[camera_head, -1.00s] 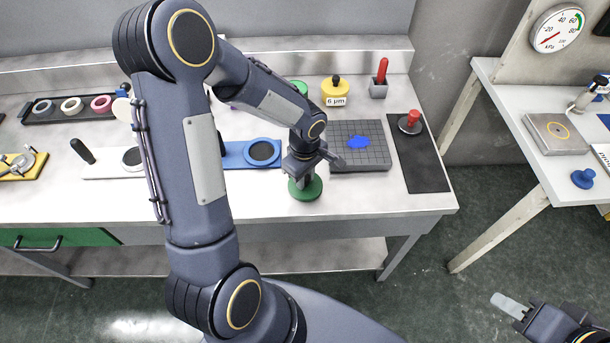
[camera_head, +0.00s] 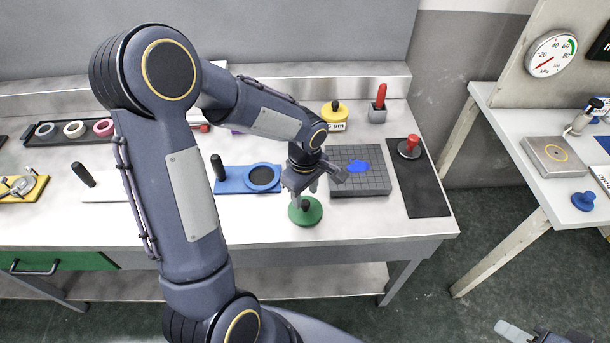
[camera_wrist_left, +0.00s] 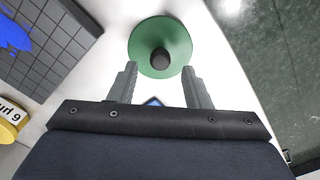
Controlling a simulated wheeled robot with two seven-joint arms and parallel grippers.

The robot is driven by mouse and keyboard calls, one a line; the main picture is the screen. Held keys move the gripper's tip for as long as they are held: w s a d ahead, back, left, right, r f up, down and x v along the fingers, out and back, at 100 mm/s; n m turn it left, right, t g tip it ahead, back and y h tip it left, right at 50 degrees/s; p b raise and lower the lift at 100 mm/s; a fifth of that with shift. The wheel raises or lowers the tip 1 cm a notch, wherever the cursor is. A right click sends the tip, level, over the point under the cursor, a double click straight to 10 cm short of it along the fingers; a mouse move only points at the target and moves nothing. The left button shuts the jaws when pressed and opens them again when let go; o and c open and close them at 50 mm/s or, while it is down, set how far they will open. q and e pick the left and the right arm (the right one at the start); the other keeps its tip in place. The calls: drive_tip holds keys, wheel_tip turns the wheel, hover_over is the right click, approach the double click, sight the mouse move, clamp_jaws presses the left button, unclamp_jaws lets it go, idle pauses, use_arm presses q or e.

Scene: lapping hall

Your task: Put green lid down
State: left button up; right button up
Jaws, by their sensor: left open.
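The green lid (camera_head: 306,216), a round disc with a black knob, lies flat on the bench top near its front edge. It also shows in the left wrist view (camera_wrist_left: 143,58), ahead of the fingertips. My left gripper (camera_head: 303,190) is open and empty, just behind and above the lid. In the left wrist view its two fingers (camera_wrist_left: 159,72) are spread, with the knob beyond and between their tips. My right gripper (camera_head: 515,330) is partly in view at the bottom right, away from the bench; its jaws cannot be made out.
A grooved dark plate (camera_head: 360,182) with a blue patch stands right of the lid. A blue paddle-like board (camera_head: 235,180) lies to the left. A yellow pot (camera_head: 334,116) and a black mat (camera_head: 418,190) with a red-knobbed piece are farther back and right.

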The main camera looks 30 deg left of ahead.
sight(305, 202)
use_arm(q)
wheel_tip(305, 202, up, 7)
drive_tip(key=s+d+r+m+t+h, duration=0.1)
drive_tip(key=s+r+m+t+h, duration=0.1)
drive_tip(key=s+m, duration=0.5)
drive_tip(key=s+d+r+m+t+h, duration=0.1)
drive_tip(key=s+r+m, duration=0.4)
drive_tip(key=s, duration=0.5)
drive_tip(key=d+m+t, duration=0.1)
drive_tip(key=t, duration=0.1)
drive_tip(key=shift+s+d+r+m+t+h, duration=0.2)
drive_tip(key=shift+d+m+t+h, duration=0.1)
drive_tip(key=shift+m+h, duration=0.1)
